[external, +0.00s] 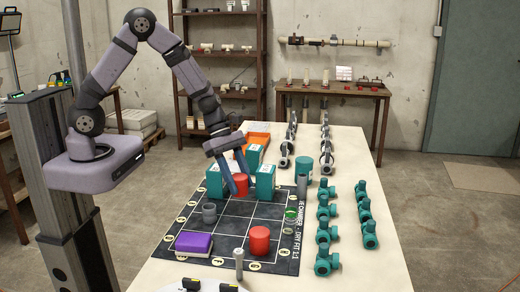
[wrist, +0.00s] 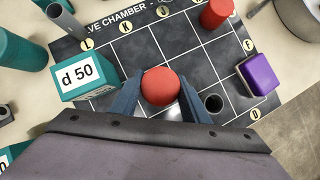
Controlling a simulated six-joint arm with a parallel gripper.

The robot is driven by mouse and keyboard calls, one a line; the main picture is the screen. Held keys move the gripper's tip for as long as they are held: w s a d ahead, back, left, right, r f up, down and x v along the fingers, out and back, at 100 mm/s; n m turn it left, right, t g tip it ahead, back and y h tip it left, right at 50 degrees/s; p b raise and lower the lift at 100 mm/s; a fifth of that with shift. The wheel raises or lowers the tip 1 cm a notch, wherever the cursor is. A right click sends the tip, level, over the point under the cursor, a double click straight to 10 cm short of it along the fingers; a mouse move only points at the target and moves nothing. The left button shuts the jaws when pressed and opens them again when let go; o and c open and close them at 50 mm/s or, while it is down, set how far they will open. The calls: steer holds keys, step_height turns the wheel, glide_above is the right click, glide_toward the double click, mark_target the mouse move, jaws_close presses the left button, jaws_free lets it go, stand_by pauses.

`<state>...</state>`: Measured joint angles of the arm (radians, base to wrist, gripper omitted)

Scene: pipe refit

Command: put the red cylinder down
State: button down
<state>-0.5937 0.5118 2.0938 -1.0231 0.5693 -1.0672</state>
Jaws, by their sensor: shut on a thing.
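My gripper (external: 240,186) is shut on a red cylinder (wrist: 160,86), one finger on each side of it in the wrist view. In the external view this held red cylinder (external: 241,180) is between two teal boxes, partly hidden by the fingers. I cannot tell whether its base touches the black grid mat (external: 233,214). A second red cylinder (external: 259,240) stands on the mat nearer the front; it also shows at the top right of the wrist view (wrist: 215,14).
A teal box labelled d 50 (wrist: 85,75) is close left of the gripper in the wrist view. A grey hollow pipe piece (wrist: 213,103) and a purple block (wrist: 258,75) are to the right. Teal valves (external: 325,235) line the table's right side. Several mat squares are bare.

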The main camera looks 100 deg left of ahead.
steer(key=shift+r, duration=2.3)
steer(key=shift+w, duration=0.15)
steer(key=w+a+r+n+y+p, duration=0.2)
steer(key=w+a+r+n, duration=0.2)
steer(key=w+a, duration=0.7)
step_height(320, 180, up, 5)
steer(key=n+y+p, duration=0.1)
steer(key=n+y, duration=0.2)
steer(key=n, duration=0.2)
glide_above(305, 160)
steer(key=shift+t, duration=0.4)
steer(key=shift+a+f+p, duration=0.2)
steer(key=shift+f+p, duration=1.4)
steer(key=shift+f, duration=3.3)
